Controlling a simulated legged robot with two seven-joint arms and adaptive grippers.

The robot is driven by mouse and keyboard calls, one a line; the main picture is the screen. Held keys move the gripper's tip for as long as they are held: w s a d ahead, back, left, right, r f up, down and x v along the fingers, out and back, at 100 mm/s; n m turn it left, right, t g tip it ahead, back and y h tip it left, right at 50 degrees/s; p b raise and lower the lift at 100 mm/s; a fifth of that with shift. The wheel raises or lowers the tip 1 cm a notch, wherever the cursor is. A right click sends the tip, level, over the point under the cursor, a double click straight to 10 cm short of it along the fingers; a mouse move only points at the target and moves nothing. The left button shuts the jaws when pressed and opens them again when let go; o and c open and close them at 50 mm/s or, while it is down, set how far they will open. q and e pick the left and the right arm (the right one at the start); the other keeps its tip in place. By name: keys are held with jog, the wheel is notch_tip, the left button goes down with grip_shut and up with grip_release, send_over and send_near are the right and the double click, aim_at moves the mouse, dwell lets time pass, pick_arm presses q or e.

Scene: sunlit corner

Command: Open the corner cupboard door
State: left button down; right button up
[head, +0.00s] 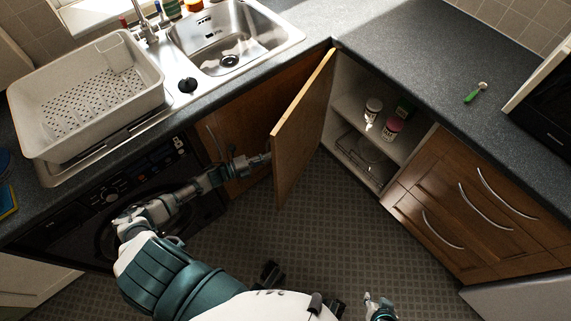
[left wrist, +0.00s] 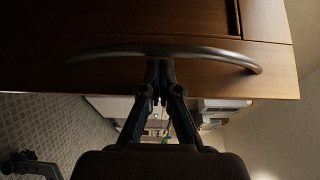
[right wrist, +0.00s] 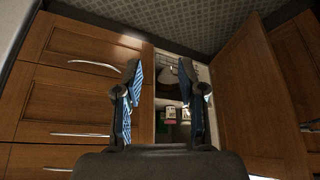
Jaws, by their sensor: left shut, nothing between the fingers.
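The corner cupboard door (head: 302,125) stands open in the head view, swung out towards the sink side, with its inner face showing. In the left wrist view its outer face (left wrist: 180,22) fills the top, with a curved metal handle (left wrist: 215,53) across it. My left gripper (left wrist: 160,62) is shut and empty, its fingertips at the middle of the handle; I cannot tell whether they touch it. In the head view the left hand (head: 262,159) is on the door's outer side, partly hidden by it. My right gripper (right wrist: 160,75) is open and empty, low at the bottom of the head view (head: 375,302).
The cupboard interior (head: 355,90) shows jars (head: 391,126) and a wire rack (head: 362,155) on its shelves. Drawers (head: 470,205) stand to the right, a black washing machine (head: 110,205) to the left. The sink (head: 228,40) is above. Patterned floor (head: 330,230) lies clear in front.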

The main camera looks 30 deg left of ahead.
pick_arm(q)
jog(key=shift+a+r, duration=0.1)
jog(key=shift+a, duration=0.8)
pick_arm(e)
jog(key=shift+w+a+r+t, duration=0.1)
jog(key=shift+w+a+t, duration=0.15)
jog(key=shift+w, duration=0.25)
jog(key=shift+w+a+r+t, duration=0.1)
jog(key=shift+w+t, duration=0.15)
jog(key=shift+w, duration=0.25)
pick_arm(q)
jog(key=shift+d+r, duration=0.1)
jog(key=shift+r, duration=0.05)
pick_arm(e)
jog(key=shift+d, duration=0.1)
